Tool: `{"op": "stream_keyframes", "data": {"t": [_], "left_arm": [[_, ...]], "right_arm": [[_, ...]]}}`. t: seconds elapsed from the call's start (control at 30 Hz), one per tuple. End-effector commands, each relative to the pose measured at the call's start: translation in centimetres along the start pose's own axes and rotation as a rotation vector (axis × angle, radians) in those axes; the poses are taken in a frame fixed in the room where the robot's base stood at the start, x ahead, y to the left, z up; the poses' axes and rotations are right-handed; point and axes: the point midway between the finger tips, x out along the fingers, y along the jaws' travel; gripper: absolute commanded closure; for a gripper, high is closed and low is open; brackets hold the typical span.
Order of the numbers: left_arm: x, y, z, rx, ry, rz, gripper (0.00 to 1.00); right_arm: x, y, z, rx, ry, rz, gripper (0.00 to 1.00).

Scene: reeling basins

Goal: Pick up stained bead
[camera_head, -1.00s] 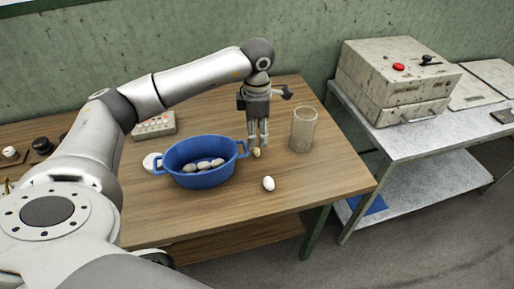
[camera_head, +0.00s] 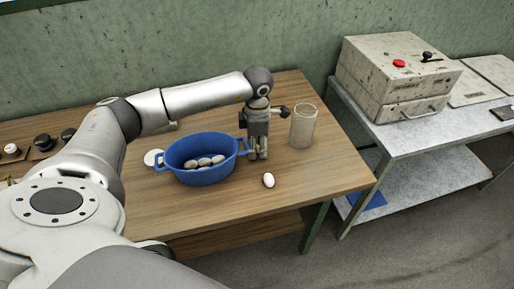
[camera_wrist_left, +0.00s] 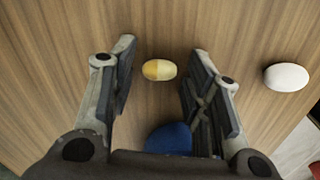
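The stained bead (camera_wrist_left: 159,70), an egg-shaped piece part yellow-orange and part whitish, lies on the wooden table. In the left wrist view it shows between the two fingers, near their tips, with gaps on both sides. In the head view I cannot make it out behind my fingers. My left gripper (camera_head: 258,155) points down over the table, right of the blue basin; in the wrist view the gripper (camera_wrist_left: 164,58) is open and empty. My right gripper is not in view.
A blue basin (camera_head: 205,177) with several pale beads stands left of the gripper. A glass jar (camera_head: 303,128) stands close to its right. A white bead (camera_head: 268,180) lies nearer the front and also shows in the wrist view (camera_wrist_left: 287,77). Table is clear at front right.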

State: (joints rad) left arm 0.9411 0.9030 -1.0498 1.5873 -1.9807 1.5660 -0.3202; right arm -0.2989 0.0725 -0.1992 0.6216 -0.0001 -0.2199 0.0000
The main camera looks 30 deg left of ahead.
Motion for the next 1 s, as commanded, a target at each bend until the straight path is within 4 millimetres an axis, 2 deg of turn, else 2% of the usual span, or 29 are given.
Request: {"op": "stream_keyframes", "data": {"t": [0.03, 0.2, 0.63, 0.77, 1.0], "left_arm": [[0.0, 0.0, 0.0, 0.000, 0.000, 0.000, 0.65], [0.0, 0.0, 0.0, 0.000, 0.000, 0.000, 0.81], [-0.6, 0.1, 0.0, -0.001, -0.002, 0.002, 0.82], [-2.4, 0.2, 0.0, -0.002, -0.003, 0.004, 0.82], [-7.3, 0.4, 0.1, 0.000, -0.004, 0.003, 0.82]], "right_arm": [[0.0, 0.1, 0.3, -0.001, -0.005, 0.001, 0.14], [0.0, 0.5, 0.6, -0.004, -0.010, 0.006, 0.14], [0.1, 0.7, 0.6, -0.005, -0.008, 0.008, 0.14], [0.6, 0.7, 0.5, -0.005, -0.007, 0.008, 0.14], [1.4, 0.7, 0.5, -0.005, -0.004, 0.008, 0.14]]}}
